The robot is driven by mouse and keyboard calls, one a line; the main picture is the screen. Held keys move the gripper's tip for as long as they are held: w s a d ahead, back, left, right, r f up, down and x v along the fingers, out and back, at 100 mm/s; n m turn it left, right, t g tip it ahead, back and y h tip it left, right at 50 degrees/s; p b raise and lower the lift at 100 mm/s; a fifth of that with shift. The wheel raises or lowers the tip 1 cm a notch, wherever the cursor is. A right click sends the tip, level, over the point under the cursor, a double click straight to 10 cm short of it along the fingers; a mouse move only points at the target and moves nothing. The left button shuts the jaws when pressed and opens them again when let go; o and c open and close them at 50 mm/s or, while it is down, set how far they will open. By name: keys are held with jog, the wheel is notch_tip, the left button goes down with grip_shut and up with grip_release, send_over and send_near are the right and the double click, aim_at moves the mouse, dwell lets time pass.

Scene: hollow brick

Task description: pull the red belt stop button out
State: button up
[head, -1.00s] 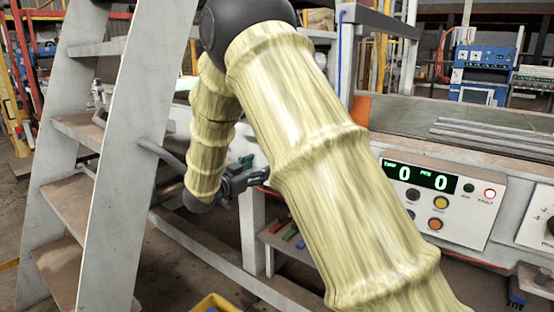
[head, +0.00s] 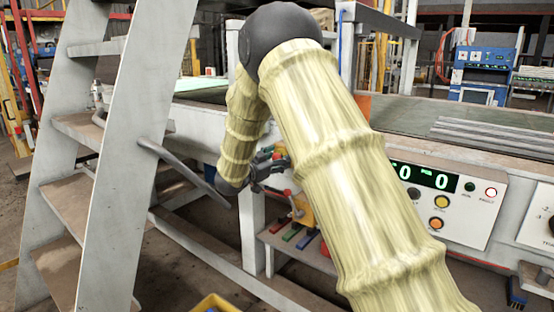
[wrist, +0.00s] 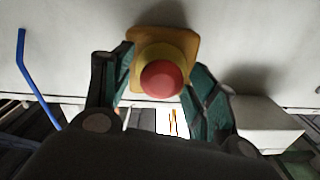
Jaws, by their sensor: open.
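The red belt stop button (wrist: 161,81) is a round cap on a yellow box (wrist: 187,38) fixed to a pale panel. In the wrist view it sits between the two green fingers of my gripper (wrist: 160,64), which is open. The left finger is apart from the cap; the right finger is close to it, and I cannot tell if it touches. In the head view my gripper (head: 274,172) is beside the yellow box (head: 304,210), and the red button (head: 288,192) shows small near the fingers. My arm hides part of this area.
A grey metal stair (head: 120,150) stands on the left. A control panel (head: 462,222) with a green display is on the right. A low shelf (head: 300,250) with coloured blocks is below the box. A blue rod (wrist: 37,80) shows in the wrist view.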

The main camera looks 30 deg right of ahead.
grip_shut()
jog(key=shift+s+a+r+p, duration=0.1)
jog(key=shift+s+a+p, duration=0.05)
jog(key=shift+a+p, duration=0.45)
jog(key=shift+d+f, duration=0.1)
jog(key=shift+f, duration=0.15)
jog(key=shift+c, duration=2)
grip_release()
jog(key=o, duration=0.4)
jog(key=shift+a+r, duration=0.1)
jog(key=shift+a, duration=0.1)
jog(key=shift+d, duration=0.15)
